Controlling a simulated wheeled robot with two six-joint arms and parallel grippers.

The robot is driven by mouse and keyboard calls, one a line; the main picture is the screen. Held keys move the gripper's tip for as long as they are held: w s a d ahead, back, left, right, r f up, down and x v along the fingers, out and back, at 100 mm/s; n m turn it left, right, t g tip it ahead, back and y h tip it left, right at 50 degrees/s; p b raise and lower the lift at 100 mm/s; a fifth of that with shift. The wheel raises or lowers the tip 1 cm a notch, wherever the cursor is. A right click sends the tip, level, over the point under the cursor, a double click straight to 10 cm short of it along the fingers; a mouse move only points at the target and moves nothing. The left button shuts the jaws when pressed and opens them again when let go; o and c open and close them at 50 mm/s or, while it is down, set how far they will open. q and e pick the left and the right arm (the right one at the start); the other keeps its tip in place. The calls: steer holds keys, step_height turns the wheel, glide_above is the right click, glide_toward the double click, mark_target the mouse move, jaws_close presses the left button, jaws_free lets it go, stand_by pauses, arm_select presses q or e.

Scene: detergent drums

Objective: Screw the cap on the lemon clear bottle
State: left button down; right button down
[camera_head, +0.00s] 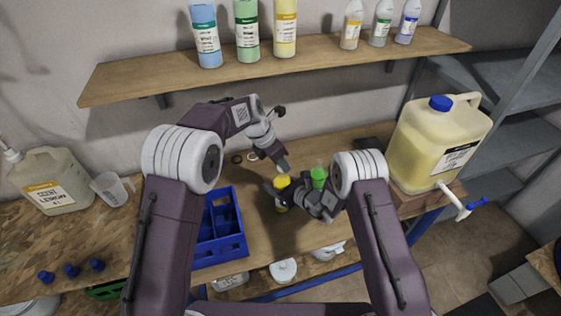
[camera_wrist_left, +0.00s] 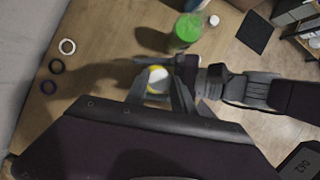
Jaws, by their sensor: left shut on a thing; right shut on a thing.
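The lemon clear bottle (camera_head: 281,208) stands upright on the table, mostly hidden by my right gripper. My left gripper (camera_head: 284,172) comes down from above and is shut on the cap, with a finger on each side in the left wrist view. My right gripper (camera_head: 287,194) reaches in from the right and is shut on the bottle below the cap. How the cap sits on the neck is hidden.
A blue crate (camera_head: 222,250) is left of the bottle. A large yellowish jug (camera_head: 432,145) stands at the right. Several small rings (camera_wrist_left: 66,46) lie on the table. A shelf (camera_head: 285,68) with bottles hangs above.

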arm_select(q)
steer(key=shift+f, duration=0.55)
steer(key=m, duration=0.1)
steer(key=m+g, duration=0.1)
steer(key=m, duration=0.2)
steer(key=shift+w+f+g+h, duration=0.1)
steer(key=shift+w+g+h, duration=0.15)
steer(key=shift+g+h, duration=0.05)
steer(key=m, duration=0.1)
steer(key=m+g, duration=0.1)
steer(key=m, duration=0.1)
steer(key=shift+w+m, duration=0.25)
steer(key=shift+m, duration=0.15)
steer(key=shift+s+m+g, duration=0.2)
steer(key=shift+m+g, duration=0.4)
steer(key=shift+m, duration=0.4)
steer(key=c, duration=0.5)
jaws_free()
arm_select(e)
steer(key=shift+c, duration=1.8)
jaws_free()
